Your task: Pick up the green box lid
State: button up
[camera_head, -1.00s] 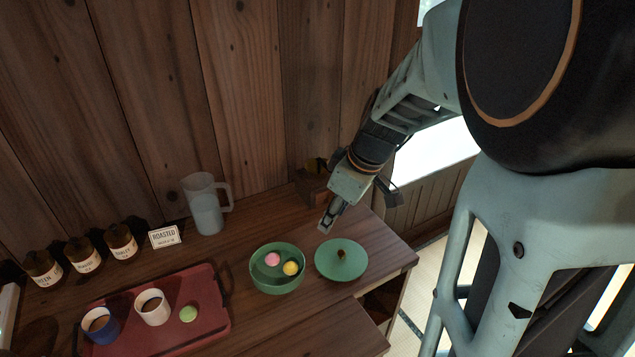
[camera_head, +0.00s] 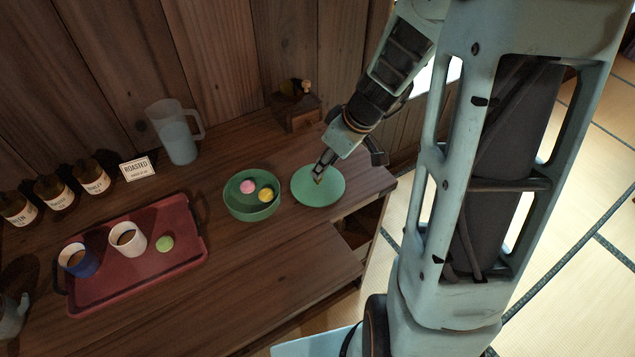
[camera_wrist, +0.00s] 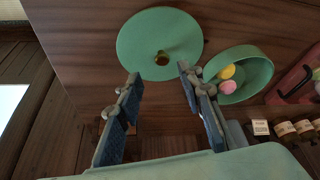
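The green box lid (camera_head: 327,190) is a flat round disc lying on the wooden counter, to the right of the green bowl. In the wrist view the lid (camera_wrist: 140,42) shows a small dark knob (camera_wrist: 162,58) at its middle. My gripper (camera_head: 320,178) is over the lid in the head view, and its tip hides the knob there. In the wrist view my gripper (camera_wrist: 158,72) has its two fingers apart, with the knob just ahead of the gap between them. Nothing is held. I cannot tell the exact height of the fingertips above the lid.
The green bowl (camera_head: 238,208) with a pink and a yellow sweet stands close left of the lid. A red tray (camera_head: 190,250) with two cups, a glass pitcher (camera_head: 178,140) and several jars are further left. A small wooden box (camera_head: 296,116) stands behind. The counter's right edge is near.

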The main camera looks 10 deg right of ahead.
aim_at(321, 180)
jog(key=x, duration=0.4)
jog(key=shift+s+f, duration=0.2)
jog(key=shift+s, duration=0.15)
jog(key=shift+w+a+f, duration=0.2)
jog(key=shift+f, duration=0.3)
jog(key=shift+c, duration=0.3)
grip_shut()
